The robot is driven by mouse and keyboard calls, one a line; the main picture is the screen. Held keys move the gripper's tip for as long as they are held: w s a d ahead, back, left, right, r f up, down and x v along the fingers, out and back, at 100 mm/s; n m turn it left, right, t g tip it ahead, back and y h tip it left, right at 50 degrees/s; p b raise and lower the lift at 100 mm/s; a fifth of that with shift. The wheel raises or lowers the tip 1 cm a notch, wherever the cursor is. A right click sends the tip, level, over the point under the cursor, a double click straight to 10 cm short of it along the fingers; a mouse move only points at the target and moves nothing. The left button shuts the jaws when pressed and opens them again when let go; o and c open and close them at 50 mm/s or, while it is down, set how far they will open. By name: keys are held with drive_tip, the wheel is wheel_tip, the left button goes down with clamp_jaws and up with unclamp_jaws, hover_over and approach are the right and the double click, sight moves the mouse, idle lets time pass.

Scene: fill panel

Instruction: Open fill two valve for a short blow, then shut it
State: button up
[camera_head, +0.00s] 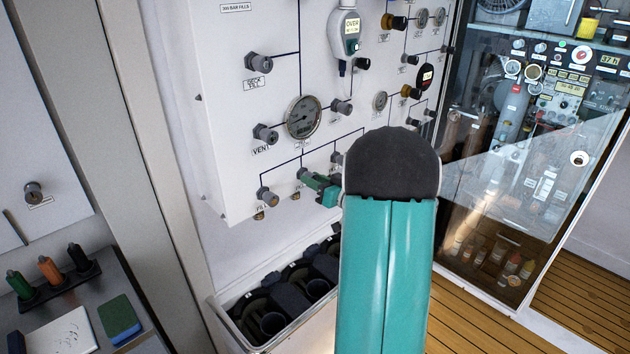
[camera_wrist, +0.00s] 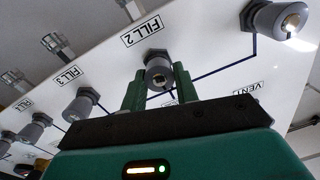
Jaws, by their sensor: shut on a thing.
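The fill two valve is a grey knob (camera_wrist: 158,72) on the white panel. Its FILL 2 label (camera_wrist: 142,32) reads clearly in the wrist view. My gripper (camera_wrist: 157,88) has one green finger on each side of this knob and is shut on it. In the head view my gripper (camera_head: 312,181) meets the lower part of the panel at a small knob (camera_head: 302,172), partly hidden by the fingers. Whether the valve is open or shut cannot be told.
A FILL 3 knob (camera_wrist: 80,103) and further fill knobs run along one side. The vent knob (camera_head: 265,133) and a round gauge (camera_head: 303,117) sit above on the panel. A bin with dark cylinders (camera_head: 290,290) stands below. My arm hides part of the panel's right side.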

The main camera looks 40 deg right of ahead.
drive_tip(key=n, duration=0.8)
drive_tip(key=n+h, duration=0.1)
drive_tip(key=n, duration=0.8)
drive_tip(key=shift+a+f+g, duration=0.1)
drive_tip(key=shift+a+g, duration=0.05)
drive_tip(key=shift+g, duration=0.15)
drive_tip(key=shift+n, duration=0.4)
drive_tip(key=o, duration=1)
drive_tip(key=shift+s, duration=0.15)
drive_tip(key=s, duration=1.3)
drive_tip(key=shift+s+r, duration=0.3)
drive_tip(key=shift+r, duration=0.1)
